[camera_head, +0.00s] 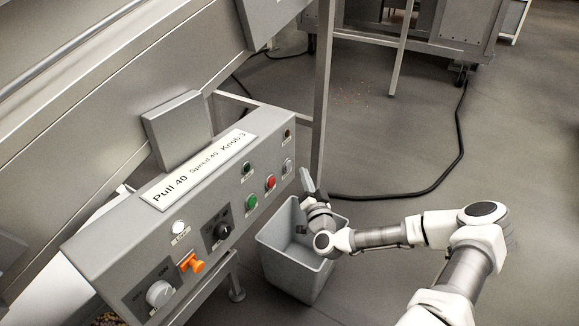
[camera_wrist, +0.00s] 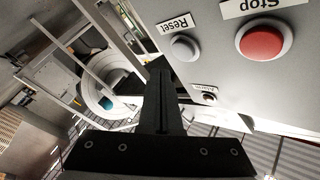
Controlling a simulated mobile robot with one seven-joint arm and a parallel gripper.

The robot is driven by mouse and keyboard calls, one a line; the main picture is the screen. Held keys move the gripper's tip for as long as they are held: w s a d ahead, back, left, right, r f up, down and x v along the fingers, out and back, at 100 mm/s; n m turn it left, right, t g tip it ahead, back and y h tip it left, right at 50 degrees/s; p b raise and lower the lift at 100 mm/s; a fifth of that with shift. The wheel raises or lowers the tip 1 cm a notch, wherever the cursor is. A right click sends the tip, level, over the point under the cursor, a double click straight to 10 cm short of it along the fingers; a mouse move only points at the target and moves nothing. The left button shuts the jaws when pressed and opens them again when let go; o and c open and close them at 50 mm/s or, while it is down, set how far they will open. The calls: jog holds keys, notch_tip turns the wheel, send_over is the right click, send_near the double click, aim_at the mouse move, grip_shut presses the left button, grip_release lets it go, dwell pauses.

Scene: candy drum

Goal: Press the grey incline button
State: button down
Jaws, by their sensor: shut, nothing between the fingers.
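The grey control panel (camera_head: 190,262) carries several buttons and knobs. A small grey button (camera_head: 287,167) sits near the panel's right end, just right of the red button (camera_head: 270,183). In the wrist view the grey button (camera_wrist: 184,48) has a label reading "Reset", upside down, and the red button (camera_wrist: 264,41) is labelled "Stop". I cannot read "incline" on any label. My gripper (camera_head: 307,182) is shut and empty, to the right of the grey button and apart from it in the head view. Its dark fingers (camera_wrist: 158,75) show left of the grey button in the wrist view.
A grey bin (camera_head: 277,246) stands on the floor below my gripper. A metal post (camera_head: 322,90) rises behind the panel's right end. A black cable (camera_head: 420,190) curves across the floor. The floor to the right is mostly open.

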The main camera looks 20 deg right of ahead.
jog(key=shift+s+d, duration=0.95)
jog(key=shift+s, duration=0.3)
jog(key=shift+a, duration=0.1)
